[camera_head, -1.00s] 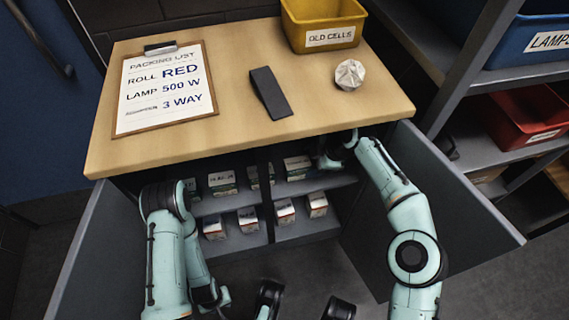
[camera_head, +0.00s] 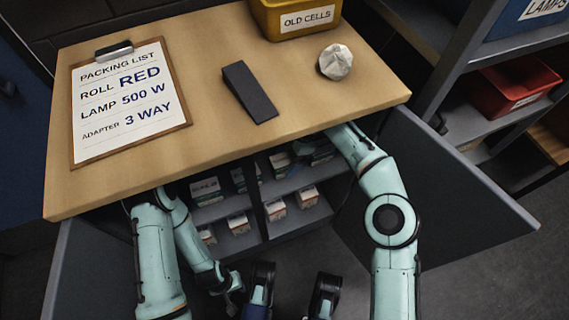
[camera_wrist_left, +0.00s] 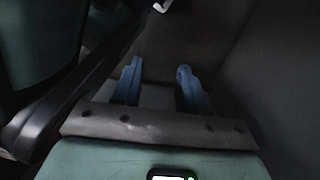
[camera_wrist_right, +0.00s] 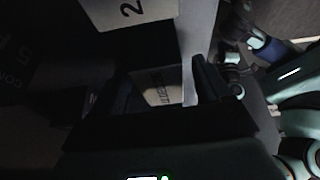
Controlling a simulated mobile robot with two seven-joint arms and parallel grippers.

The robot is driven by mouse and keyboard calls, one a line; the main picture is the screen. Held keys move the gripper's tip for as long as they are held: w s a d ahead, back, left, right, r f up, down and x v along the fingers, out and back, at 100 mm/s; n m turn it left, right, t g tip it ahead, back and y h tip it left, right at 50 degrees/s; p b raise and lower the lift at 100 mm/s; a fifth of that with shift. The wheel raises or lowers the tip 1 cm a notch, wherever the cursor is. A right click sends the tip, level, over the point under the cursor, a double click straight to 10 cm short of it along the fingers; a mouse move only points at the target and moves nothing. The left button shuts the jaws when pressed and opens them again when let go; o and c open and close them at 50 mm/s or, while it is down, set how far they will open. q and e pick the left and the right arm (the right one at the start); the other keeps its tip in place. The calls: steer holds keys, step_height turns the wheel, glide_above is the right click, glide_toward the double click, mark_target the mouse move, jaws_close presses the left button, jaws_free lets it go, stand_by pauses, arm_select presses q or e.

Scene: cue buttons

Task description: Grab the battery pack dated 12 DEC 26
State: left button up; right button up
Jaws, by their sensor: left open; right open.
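Small boxed packs stand on the shelves of the open cabinet under the worktop. They include a white-and-green one (camera_head: 207,190) at upper left, one (camera_head: 280,162) at upper right and several below; their dates are too small to read. My right gripper (camera_head: 304,149) is inside the upper right compartment, largely hidden by the worktop edge. In the right wrist view its open jaws (camera_wrist_right: 168,80) have a pack (camera_wrist_right: 160,92) between or just beyond them, its print unreadable. A larger label with a "2" (camera_wrist_right: 128,10) is nearby. My left gripper (camera_wrist_left: 158,85) is open and empty, low before the cabinet.
The worktop (camera_head: 215,130) holds a packing-list clipboard (camera_head: 128,100), a dark wedge (camera_head: 248,92), crumpled paper (camera_head: 335,62) and a yellow OLD CELLS bin (camera_head: 295,18). The open right cabinet door (camera_head: 450,190) stands beside my right arm. A red bin (camera_head: 512,85) is on the right rack.

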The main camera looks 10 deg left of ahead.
steer(key=shift+b+x, duration=0.3)
steer(key=shift+x, duration=1.3)
steer(key=shift+r, duration=0.1)
steer(key=c, duration=1.1)
arm_select(q)
steer(key=shift+s+a+f+g, duration=0.15)
steer(key=shift+s+f, duration=0.1)
steer(key=shift+s, duration=0.25)
steer(key=shift+s+d+f+g, duration=0.1)
steer(key=shift+s+f+g, duration=0.1)
steer(key=shift+s, duration=0.25)
arm_select(e)
steer(key=shift+c, duration=0.5)
steer(key=shift+s+a+r, duration=0.1)
